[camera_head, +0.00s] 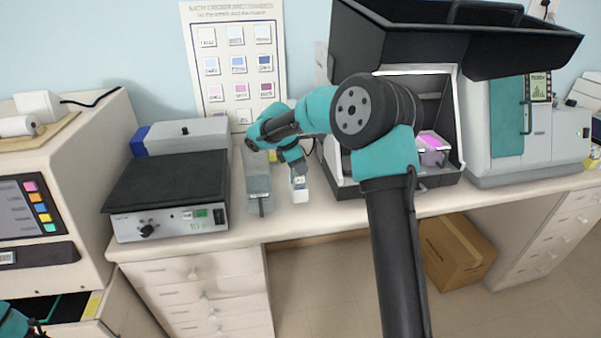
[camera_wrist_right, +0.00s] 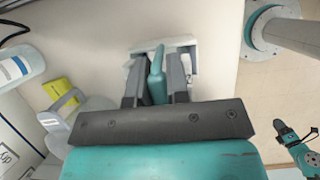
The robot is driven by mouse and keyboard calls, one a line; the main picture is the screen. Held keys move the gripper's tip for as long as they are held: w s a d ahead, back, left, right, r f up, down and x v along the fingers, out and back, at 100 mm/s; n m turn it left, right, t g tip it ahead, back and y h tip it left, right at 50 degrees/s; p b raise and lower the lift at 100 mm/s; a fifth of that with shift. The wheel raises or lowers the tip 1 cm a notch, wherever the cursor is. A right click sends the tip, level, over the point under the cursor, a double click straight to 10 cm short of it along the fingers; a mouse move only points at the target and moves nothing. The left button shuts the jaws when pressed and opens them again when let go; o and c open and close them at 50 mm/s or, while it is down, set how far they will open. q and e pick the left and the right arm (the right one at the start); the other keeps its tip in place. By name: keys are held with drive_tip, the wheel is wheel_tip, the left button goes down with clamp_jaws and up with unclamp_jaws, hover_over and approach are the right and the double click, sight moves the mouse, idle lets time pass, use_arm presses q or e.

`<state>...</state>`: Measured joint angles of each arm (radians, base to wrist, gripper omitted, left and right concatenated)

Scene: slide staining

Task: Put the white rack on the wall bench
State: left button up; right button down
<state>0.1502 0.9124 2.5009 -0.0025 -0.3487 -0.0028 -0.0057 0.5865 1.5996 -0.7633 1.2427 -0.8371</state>
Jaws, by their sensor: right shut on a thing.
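The white rack (camera_head: 300,194) is at the wall bench, right of the grey staining trough, close to the front edge. My right gripper (camera_head: 299,171) reaches down from above and is shut on it. In the right wrist view, the rack (camera_wrist_right: 184,43) shows beyond the two dark fingers (camera_wrist_right: 157,88), with a teal upright piece between them. I cannot tell whether the rack touches the bench top (camera_head: 290,222). My left arm (camera_head: 12,322) shows only at the lower left corner of the head view; its finger opening is unclear.
A grey trough (camera_head: 258,187) stands close left of the rack, beside a hotplate with a black top (camera_head: 165,180). A dark hooded station (camera_head: 440,185) stands to the right. A cardboard box (camera_head: 455,252) is on the floor below.

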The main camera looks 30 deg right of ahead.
drive_tip(key=shift+f, duration=1.15)
drive_tip(key=shift+f, duration=0.1)
drive_tip(key=c, duration=1.1)
unclamp_jaws()
drive_tip(key=v, duration=1.2)
